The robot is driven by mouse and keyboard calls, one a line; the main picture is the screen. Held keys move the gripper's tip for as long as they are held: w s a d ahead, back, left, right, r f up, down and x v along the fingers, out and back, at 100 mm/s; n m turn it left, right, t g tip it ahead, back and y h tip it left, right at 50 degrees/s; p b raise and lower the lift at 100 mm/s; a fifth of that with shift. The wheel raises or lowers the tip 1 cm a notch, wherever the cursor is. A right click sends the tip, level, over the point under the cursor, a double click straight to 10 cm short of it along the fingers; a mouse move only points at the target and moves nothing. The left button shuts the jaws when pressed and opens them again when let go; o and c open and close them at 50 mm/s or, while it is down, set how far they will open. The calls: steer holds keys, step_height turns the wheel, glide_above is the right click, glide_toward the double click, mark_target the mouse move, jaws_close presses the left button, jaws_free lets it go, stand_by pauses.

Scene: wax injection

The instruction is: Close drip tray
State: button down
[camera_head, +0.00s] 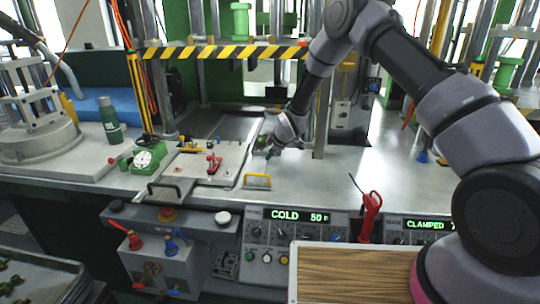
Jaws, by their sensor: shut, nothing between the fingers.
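A flat pale metal plate (225,172) lies on the machine bench below the striped bar, with a red toggle clamp (213,163) on top. I cannot tell for sure which part is the drip tray. My arm reaches in from the right, and my gripper (262,148) is low over the bench, just right of the plate's far right corner. It is small and dark here, shut with nothing held; contact with the plate cannot be made out.
A green bottle (110,120) and a green dial gauge (144,160) stand at the left. A control panel reading COLD (295,230) is on the front. A red-handled tool (368,215) stands right of it. The bench top (350,185) right of the plate is mostly clear.

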steer(key=shift+w, duration=0.25)
steer(key=shift+w, duration=0.1)
